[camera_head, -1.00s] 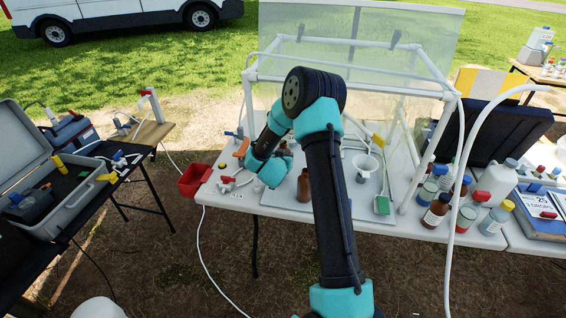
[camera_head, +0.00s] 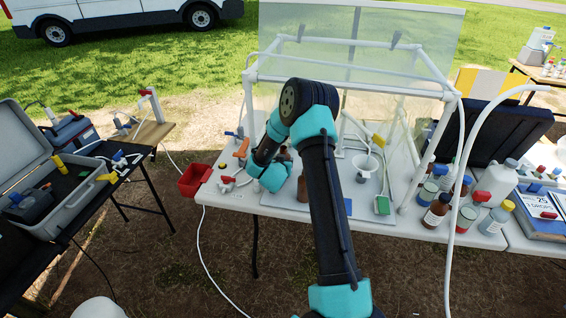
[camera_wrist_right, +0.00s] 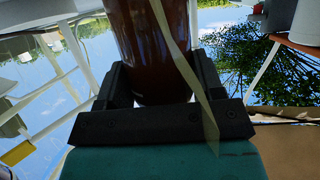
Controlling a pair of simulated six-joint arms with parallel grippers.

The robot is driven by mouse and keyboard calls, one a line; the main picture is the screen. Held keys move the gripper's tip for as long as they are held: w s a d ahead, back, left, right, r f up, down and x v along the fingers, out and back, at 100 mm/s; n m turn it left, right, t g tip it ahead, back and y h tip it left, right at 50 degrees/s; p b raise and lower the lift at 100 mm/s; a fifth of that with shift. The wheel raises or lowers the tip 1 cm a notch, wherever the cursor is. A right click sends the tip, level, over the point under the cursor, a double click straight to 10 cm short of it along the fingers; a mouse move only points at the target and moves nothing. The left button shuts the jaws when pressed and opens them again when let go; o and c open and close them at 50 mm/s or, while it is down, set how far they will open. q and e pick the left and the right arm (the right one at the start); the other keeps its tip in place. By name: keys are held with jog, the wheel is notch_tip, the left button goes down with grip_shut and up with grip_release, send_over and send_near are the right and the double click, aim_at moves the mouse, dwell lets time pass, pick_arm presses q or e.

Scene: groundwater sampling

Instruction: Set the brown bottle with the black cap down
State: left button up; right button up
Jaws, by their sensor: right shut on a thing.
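My right arm reaches over the white table, and its gripper (camera_head: 283,153) is mostly hidden behind my own wrist in the head view. In the right wrist view the gripper (camera_wrist_right: 158,78) is shut on a brown bottle (camera_wrist_right: 158,45). The bottle's body lies between the two black fingers and runs out of the top of the picture, so its cap is not seen. In the head view a brown bottle (camera_head: 302,190) shows low beside my arm, over the grey tray (camera_head: 340,212). I cannot tell whether it is the held one. My left gripper is not in view.
A white pipe frame with clear sheets (camera_head: 420,95) stands behind and right of my arm. A white funnel (camera_head: 364,164) and a green-ended brush (camera_head: 382,205) are right of it. Several bottles crowd the right side. A red bin (camera_head: 194,181) hangs at the left edge.

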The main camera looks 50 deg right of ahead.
jog(key=shift+f, duration=0.1)
jog(key=o, duration=1.2)
jog(key=shift+c, duration=0.2)
jog(key=v, duration=1.2)
